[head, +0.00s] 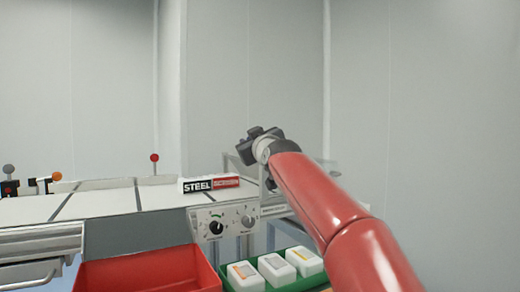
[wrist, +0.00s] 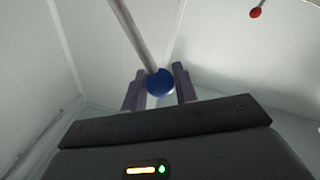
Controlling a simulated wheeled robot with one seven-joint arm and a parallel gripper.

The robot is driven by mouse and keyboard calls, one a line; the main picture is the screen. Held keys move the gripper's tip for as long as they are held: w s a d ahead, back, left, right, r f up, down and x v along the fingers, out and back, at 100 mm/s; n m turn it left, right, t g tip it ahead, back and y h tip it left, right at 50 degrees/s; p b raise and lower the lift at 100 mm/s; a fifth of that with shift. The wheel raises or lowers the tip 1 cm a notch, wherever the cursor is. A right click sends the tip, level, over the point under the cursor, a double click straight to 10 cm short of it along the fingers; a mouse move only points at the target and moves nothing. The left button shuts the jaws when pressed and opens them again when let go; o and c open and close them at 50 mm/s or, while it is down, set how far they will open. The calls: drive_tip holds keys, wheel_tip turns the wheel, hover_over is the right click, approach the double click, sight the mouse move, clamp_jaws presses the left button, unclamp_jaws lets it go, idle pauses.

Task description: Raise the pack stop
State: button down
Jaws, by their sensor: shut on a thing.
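My gripper (head: 258,136) is raised above the right end of the machine in the head view. In the wrist view my gripper (wrist: 159,73) has its two fingers on either side of a blue ball knob (wrist: 160,83) and is shut on it. The knob sits on the end of a pale rod (wrist: 133,32) that runs up and left out of the picture. In the head view the blue knob cannot be made out behind my gripper and arm. I cannot tell how far the stop itself is raised.
A box lettered STEEL (head: 210,184) lies on the white bed (head: 110,203). A red-knobbed lever (head: 154,158) stands behind it. A dial panel (head: 228,219) faces front, above a red bin (head: 150,272) and a green tray (head: 310,284) of white containers. Air above the bed is clear.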

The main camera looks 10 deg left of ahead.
drive_tip(key=s+a+f+n+y+b, duration=0.2)
drive_tip(key=f+n+b, duration=0.4)
drive_tip(key=n, duration=0.3)
drive_tip(key=shift+a+n+y+b, duration=0.3)
drive_tip(key=shift+a+n+b, duration=0.1)
drive_tip(key=shift+a+b, duration=0.25)
drive_tip(key=shift+s+f, duration=0.1)
drive_tip(key=c, duration=1.1)
unclamp_jaws()
drive_tip(key=shift+c, duration=0.2)
drive_tip(key=b+v, duration=0.1)
drive_tip(key=v, duration=0.6)
drive_tip(key=shift+s+d+b, duration=0.2)
drive_tip(key=shift+s+b, duration=0.15)
drive_tip(key=shift+b, duration=0.05)
